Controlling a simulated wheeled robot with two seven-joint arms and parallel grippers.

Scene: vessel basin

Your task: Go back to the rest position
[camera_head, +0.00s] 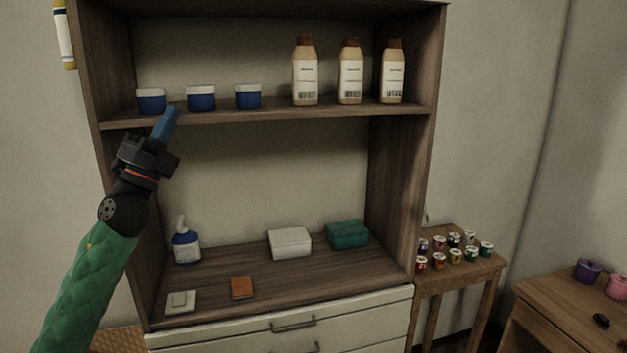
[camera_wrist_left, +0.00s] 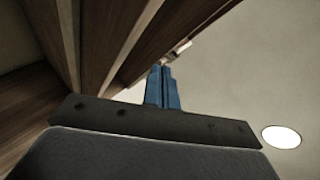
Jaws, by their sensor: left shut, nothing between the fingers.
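My left gripper (camera_head: 168,120) is raised at the left side of the shelf unit (camera_head: 270,112), in front of the upper shelf's edge and just below the left blue jar in the picture. Its blue fingers are shut with nothing between them. In the left wrist view the shut blue fingers (camera_wrist_left: 163,88) point up past brown shelf boards toward the pale ceiling. My green-sleeved left arm comes in from the lower left. My right gripper does not show.
The upper shelf holds three blue jars (camera_head: 201,99) and three tan bottles (camera_head: 350,73). Below are a pump bottle (camera_head: 187,245), white box (camera_head: 289,243), teal box (camera_head: 348,234), orange block (camera_head: 242,288) and pale square (camera_head: 180,302). A side table (camera_head: 462,268) with several cans stands right.

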